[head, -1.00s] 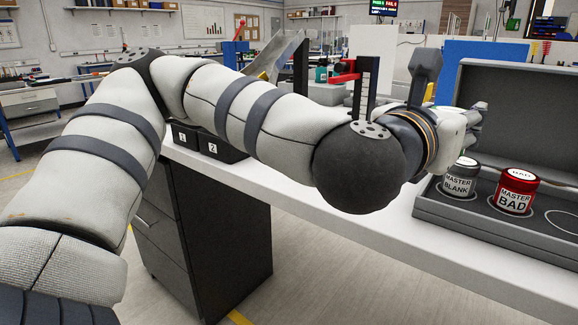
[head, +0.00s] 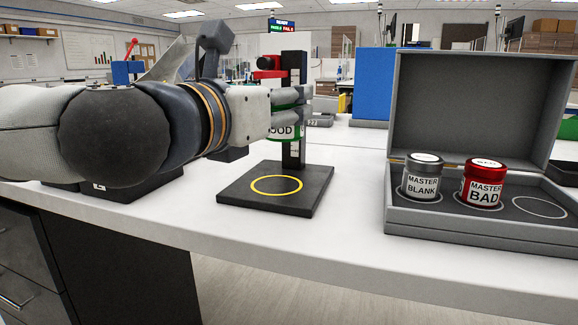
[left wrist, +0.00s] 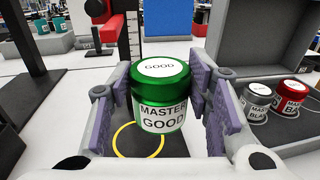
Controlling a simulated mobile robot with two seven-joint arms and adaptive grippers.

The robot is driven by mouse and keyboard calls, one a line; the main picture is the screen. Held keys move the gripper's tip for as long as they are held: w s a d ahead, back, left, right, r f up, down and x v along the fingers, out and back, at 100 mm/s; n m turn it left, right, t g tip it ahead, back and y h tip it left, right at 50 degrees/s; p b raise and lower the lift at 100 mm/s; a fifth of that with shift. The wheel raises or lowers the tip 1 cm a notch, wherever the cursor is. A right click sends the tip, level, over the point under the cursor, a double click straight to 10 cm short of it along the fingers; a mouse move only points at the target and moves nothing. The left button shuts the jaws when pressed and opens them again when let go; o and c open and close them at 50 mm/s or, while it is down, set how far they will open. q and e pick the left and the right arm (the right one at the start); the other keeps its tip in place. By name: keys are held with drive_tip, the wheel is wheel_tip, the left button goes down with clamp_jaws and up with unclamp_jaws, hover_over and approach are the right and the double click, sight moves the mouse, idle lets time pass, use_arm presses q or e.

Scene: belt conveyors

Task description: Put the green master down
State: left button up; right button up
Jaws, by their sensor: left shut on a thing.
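The green master (left wrist: 160,98), a jar with a green lid marked GOOD, is held upright between the fingers of my left gripper (left wrist: 163,105). In the head view the jar (head: 284,130) is partly hidden by the fingers of my left gripper (head: 290,115). It is above a black gauge stand base (head: 232,190) with a yellow ring (head: 276,185) on it, with a gap below the jar. The open grey case (head: 440,217) at the right holds a grey MASTER BLANK jar (head: 422,178) and a red MASTER BAD jar (head: 483,184). An empty outlined circle (head: 538,207) is to their right. My right gripper is not in view.
The stand's black upright column (head: 294,70) rises behind the jar, with a red part (head: 268,63) at its top. Black numbered bins (head: 130,190) stand at the left under my arm. The white table (head: 345,200) is clear between stand and case.

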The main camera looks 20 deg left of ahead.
use_arm(q)
drive_tip(key=w+a+f, duration=0.1)
drive_tip(key=f, duration=0.1)
drive_tip(key=w+f+b, duration=0.1)
drive_tip(key=w+f, duration=0.1)
drive_tip(key=w+a+f, duration=0.1)
drive_tip(key=f, duration=0.1)
drive_tip(key=shift+w+a, duration=0.3)
drive_tip(key=f, duration=0.2)
drive_tip(key=f+b, duration=0.1)
drive_tip(key=shift+w+a, duration=0.15)
drive_tip(key=shift+w, duration=0.1)
drive_tip(key=shift+f, duration=0.15)
drive_tip(key=shift+f, duration=0.25)
drive_tip(key=o, duration=1.4)
drive_tip(key=shift+c, duration=0.2)
drive_tip(key=shift+r, duration=0.1)
